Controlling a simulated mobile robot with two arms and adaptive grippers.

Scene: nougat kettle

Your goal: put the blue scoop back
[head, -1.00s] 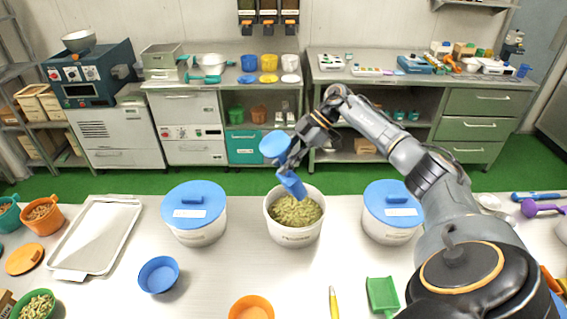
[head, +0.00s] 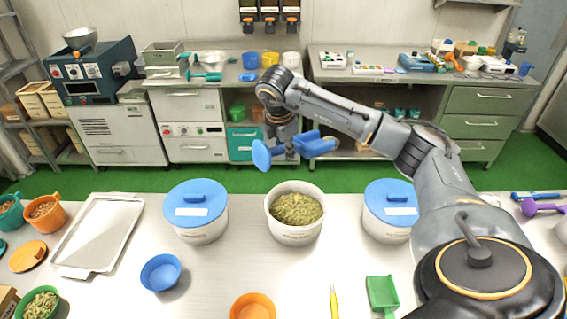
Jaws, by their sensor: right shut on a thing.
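My right gripper (head: 287,150) is shut on the blue scoop (head: 316,146) and holds it in the air, behind and above the open white tub (head: 293,232). One broad blue part shows to the right of the fingers and a round blue part to the left. The fingers hide how these join. The open tub is filled with green pieces. My left gripper is not in view.
White tubs with blue lids stand left (head: 196,205) and right (head: 388,205) of the open tub. A blue bowl (head: 160,272), orange bowl (head: 253,307), green scoop (head: 382,294) and metal tray (head: 99,235) are on the table. A blue utensil (head: 535,196) lies far right.

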